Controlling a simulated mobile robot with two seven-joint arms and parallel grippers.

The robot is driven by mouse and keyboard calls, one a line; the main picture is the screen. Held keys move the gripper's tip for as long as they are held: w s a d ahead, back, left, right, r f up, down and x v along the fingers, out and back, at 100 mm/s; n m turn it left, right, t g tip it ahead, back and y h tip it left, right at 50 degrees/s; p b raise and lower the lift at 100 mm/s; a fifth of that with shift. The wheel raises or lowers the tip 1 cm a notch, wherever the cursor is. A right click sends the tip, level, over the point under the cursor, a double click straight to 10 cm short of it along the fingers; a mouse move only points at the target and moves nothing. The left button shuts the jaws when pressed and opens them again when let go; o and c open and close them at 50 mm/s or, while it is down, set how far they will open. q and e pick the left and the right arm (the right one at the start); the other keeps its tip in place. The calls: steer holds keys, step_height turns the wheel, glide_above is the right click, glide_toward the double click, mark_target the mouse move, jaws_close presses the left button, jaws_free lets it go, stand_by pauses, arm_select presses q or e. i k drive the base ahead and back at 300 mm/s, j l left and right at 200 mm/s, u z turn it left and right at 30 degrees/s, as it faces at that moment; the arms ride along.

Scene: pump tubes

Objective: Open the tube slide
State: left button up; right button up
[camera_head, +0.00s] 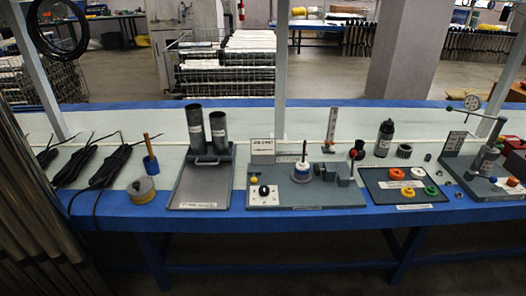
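A grey tray-like fixture (205,172) stands left of the middle of the bench. Two dark upright tubes, a taller one (195,128) and a shorter one (218,131), stand at its back end. A bar handle (207,161) lies across it in front of the tubes. A flat grey plate (202,193) with a white label fills its front part. I cannot tell from this view which part is the tube slide or whether it is open. Neither of my grippers shows.
Right of it is a grey fixture with a dial panel (264,194). Farther right are a dark tray of coloured rings (400,187), a black bottle (384,138) and a gauge stand (488,158). Black cable bundles (76,165) and a yellowish tin (141,190) lie left.

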mark_target(189, 157)
steer(key=i+l+u, duration=0.3)
steer(key=i+u, duration=0.2)
steer(key=i+l, duration=0.7)
steer(key=i+l+u, duration=0.1)
steer(key=u, duration=0.25)
steer(key=l+u, duration=0.1)
steer(key=u, duration=0.25)
steer(key=i+l+u, duration=0.15)
steer(key=u, duration=1.1)
